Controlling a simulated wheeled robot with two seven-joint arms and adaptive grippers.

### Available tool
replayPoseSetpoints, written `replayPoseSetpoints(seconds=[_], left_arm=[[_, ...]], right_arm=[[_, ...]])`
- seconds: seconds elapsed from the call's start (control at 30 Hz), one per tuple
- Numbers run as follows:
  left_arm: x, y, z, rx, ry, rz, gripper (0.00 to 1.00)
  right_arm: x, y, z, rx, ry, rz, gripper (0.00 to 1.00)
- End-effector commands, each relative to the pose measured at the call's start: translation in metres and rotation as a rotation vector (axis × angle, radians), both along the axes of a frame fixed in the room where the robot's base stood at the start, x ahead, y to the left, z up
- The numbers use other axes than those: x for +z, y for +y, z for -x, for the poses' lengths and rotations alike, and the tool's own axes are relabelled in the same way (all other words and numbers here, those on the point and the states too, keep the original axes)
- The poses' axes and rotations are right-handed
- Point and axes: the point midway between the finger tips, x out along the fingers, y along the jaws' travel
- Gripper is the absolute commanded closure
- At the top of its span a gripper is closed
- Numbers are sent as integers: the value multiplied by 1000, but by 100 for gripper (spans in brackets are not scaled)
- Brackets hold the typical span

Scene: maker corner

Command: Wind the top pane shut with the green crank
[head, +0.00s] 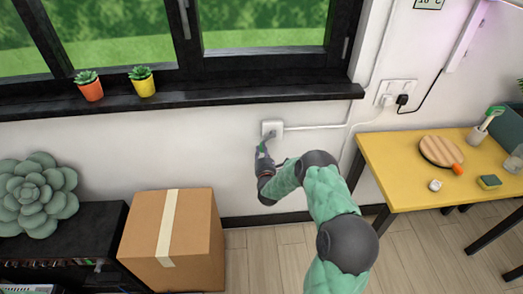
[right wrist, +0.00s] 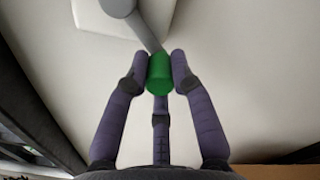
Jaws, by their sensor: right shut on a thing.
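The crank's green knob (right wrist: 160,72) sits between the fingertips of my right gripper (right wrist: 161,76) in the right wrist view. The gripper is shut on it. A grey crank arm (right wrist: 147,32) runs from the knob up to a pale wall plate (right wrist: 100,20). In the head view the white crank box (head: 272,128) is on the wall below the sill, with my right gripper (head: 262,150) just below it. The window (head: 265,35) shows only in its lower part, so the top pane is out of view. My left gripper is not in view.
Two potted succulents, one orange (head: 90,88) and one yellow (head: 143,82), stand on the dark sill (head: 220,97). A cardboard box (head: 190,240) is at lower left. A yellow table (head: 400,180) stands at right. A white conduit (head: 315,127) runs right from the crank box.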

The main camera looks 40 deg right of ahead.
Motion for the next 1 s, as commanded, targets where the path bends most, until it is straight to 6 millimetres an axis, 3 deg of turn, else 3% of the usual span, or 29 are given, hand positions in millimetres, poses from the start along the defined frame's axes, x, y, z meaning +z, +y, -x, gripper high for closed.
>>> replayPoseSetpoints(seconds=[0.5, 0.53, 0.6, 1.0], left_arm=[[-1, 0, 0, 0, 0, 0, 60], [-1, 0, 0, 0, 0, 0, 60], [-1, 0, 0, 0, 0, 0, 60], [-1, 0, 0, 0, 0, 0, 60]], right_arm=[[-4, -1, 2, -2, 16, 14, 100], [-4, -1, 2, -2, 15, 13, 70], [-3, -1, 2, -2, 15, 13, 51], [-2, 1, 4, -1, 12, 15, 51]])
